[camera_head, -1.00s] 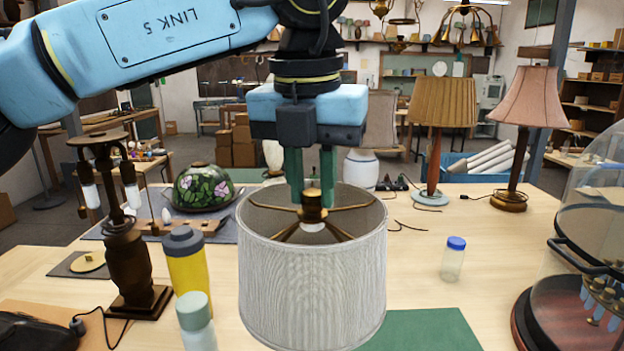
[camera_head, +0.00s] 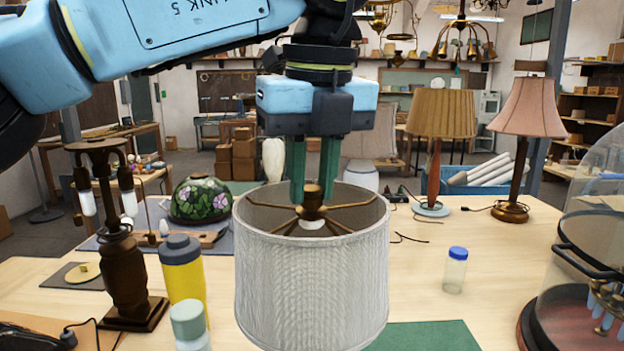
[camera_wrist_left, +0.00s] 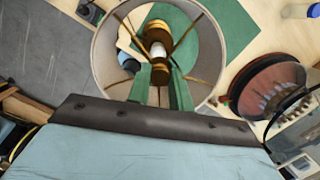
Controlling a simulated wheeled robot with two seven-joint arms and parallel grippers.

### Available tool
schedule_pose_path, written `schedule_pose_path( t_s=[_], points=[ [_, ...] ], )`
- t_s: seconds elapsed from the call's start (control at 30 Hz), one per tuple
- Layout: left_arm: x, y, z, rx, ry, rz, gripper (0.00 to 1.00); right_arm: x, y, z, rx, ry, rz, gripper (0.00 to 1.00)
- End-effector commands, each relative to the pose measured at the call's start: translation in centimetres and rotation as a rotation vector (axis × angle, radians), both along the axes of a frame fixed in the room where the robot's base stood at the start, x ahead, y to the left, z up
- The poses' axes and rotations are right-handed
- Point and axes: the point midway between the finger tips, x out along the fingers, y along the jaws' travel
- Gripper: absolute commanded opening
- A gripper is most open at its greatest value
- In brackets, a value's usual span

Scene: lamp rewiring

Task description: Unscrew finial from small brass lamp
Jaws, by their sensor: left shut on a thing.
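The small brass lamp's pale ribbed shade (camera_head: 311,275) stands upright in the middle of the head view. Its brass finial (camera_head: 313,193) sits at the top centre, where the shade's thin arms meet. My left gripper (camera_head: 313,192) points straight down from above, its green fingers shut on the finial. In the left wrist view the finial (camera_wrist_left: 160,74) shows between the fingertips, with the shade's rim (camera_wrist_left: 98,60) around them. The lamp's base is hidden by the shade. My right gripper is not in view.
A yellow bottle (camera_head: 186,275) and a dark wooden lamp post (camera_head: 125,275) stand close on the left. A small blue-capped jar (camera_head: 455,272) and a glass dome (camera_head: 590,240) stand on the right. Bare table lies between shade and jar. Two shaded lamps stand behind.

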Motion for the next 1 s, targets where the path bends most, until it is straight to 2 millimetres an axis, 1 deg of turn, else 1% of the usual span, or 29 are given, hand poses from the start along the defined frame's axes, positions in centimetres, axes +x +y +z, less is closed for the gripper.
schedule_pose_path(
  t_s=[0.13, 0.2, 0.27, 0.4, 0.5, 0.67, 1.0],
  points=[
    [0.0, 0.0, 0.0, 0.000, -0.001, 0.009, 0.00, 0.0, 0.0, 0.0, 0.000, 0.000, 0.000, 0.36],
    [0.0, 0.0, 0.0, 0.001, -0.001, 0.059, 0.00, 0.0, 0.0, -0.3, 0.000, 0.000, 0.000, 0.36],
    [0.0, -0.1, -0.1, 0.000, -0.001, 0.135, 0.00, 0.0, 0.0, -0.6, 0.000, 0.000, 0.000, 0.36],
    [0.0, -0.1, -0.1, 0.000, -0.002, 0.358, 0.00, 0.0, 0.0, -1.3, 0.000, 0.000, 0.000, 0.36],
    [0.0, -0.1, 0.0, -0.001, -0.001, 0.492, 0.00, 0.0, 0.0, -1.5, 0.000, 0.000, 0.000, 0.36],
    [0.0, -0.1, 0.3, -0.001, -0.001, 0.479, 0.00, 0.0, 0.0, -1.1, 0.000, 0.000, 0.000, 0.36],
    [0.0, -0.1, 2.0, -0.001, -0.001, 0.477, 0.00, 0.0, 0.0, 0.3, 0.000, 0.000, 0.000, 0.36]
  ],
)
